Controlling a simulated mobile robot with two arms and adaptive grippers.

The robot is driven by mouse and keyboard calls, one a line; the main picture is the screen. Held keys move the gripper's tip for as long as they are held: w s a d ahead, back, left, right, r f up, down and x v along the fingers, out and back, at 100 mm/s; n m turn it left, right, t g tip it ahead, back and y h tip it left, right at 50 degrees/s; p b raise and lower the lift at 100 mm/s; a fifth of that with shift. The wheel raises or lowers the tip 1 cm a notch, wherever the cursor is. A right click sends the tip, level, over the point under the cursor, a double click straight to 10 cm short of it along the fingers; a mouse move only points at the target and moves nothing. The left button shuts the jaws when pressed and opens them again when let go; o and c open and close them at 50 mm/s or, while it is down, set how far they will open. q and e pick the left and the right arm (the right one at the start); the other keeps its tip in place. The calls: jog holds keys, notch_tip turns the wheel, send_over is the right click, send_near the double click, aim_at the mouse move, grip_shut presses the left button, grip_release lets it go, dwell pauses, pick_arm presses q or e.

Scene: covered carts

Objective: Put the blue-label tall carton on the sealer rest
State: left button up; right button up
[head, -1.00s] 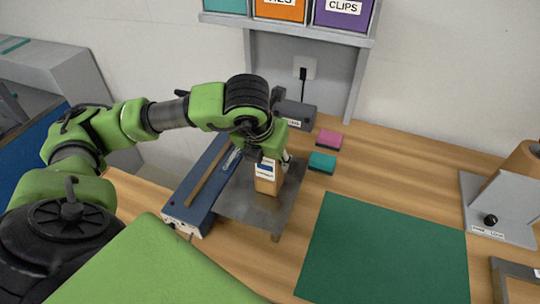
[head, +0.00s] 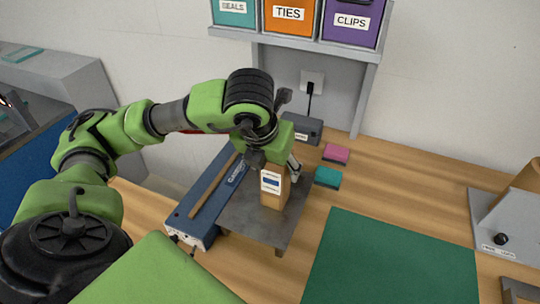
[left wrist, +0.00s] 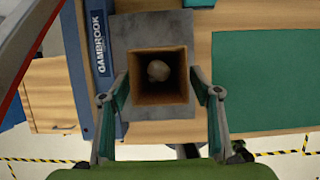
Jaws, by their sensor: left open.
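The blue-label tall carton (head: 274,197) stands upright on the grey metal sealer rest (head: 248,218), beside the long blue sealer (head: 205,205). Its white label with a blue band faces the head camera. My left gripper (head: 277,167) is directly above and around the carton's top, pointing down. In the left wrist view my left gripper (left wrist: 162,92) has its open fingers on either side of the carton (left wrist: 160,98), with a small gap each side. The carton's top is open and a pale round thing shows inside. My right gripper is out of view.
A green mat (head: 390,260) covers the bench to the right. Pink (head: 336,153) and teal (head: 327,177) blocks lie behind the rest. A dark grey box (head: 302,128) is near the wall, under a shelf of labelled bins (head: 288,14). A grey stand (head: 500,225) is at far right.

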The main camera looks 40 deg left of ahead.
pick_arm(q)
jog(key=v, duration=0.8)
jog(key=shift+r, duration=0.1)
